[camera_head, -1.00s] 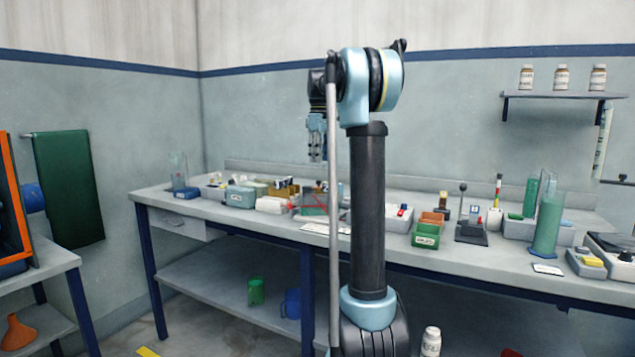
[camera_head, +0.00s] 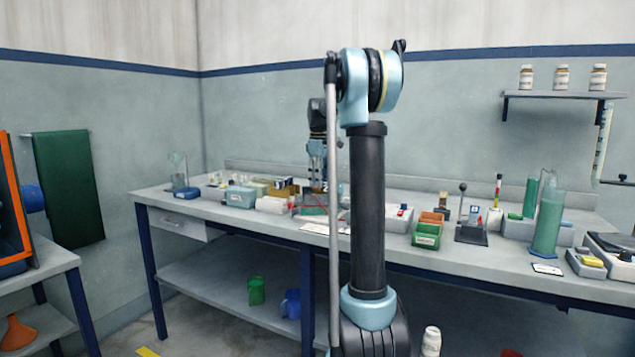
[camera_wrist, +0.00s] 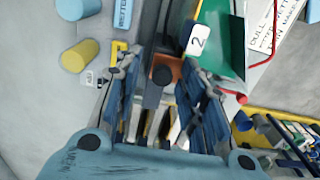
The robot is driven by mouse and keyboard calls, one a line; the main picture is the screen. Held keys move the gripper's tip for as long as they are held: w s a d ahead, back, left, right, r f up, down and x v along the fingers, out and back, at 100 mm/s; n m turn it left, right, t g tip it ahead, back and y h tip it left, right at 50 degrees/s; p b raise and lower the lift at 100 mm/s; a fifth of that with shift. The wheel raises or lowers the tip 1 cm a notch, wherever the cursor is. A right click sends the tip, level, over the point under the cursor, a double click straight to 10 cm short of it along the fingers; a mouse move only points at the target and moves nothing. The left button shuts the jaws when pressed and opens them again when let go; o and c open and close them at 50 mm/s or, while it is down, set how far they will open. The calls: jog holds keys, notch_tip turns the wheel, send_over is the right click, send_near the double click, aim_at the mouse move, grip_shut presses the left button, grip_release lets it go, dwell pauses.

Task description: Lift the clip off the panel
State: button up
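In the wrist view, my gripper (camera_wrist: 158,72) points down with its two blue fingers apart. A small orange-brown piece with a dark round end (camera_wrist: 162,75) sits between the fingertips and may be the clip; I cannot tell if the fingers touch it. A green panel (camera_wrist: 228,55) with a white tag marked 2 (camera_wrist: 197,40) lies just right of the fingertips. In the head view, my gripper (camera_head: 317,178) is low over the back of the bench, near red wires (camera_head: 313,204). The clip cannot be made out there.
A red lead (camera_wrist: 238,97) and a yellow rack (camera_wrist: 285,118) lie to the right in the wrist view. A grey-green box (camera_head: 240,197) and a green bin (camera_head: 426,235) stand on the crowded bench (camera_head: 380,247).

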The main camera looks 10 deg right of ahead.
grip_shut()
jog(key=shift+w+a, duration=1.2)
jog(key=shift+a, duration=0.3)
jog(key=shift+o, duration=0.6)
grip_release()
jog(key=shift+r, duration=0.1)
jog(key=shift+r, duration=0.3)
notch_tip(320, 180, up, 11)
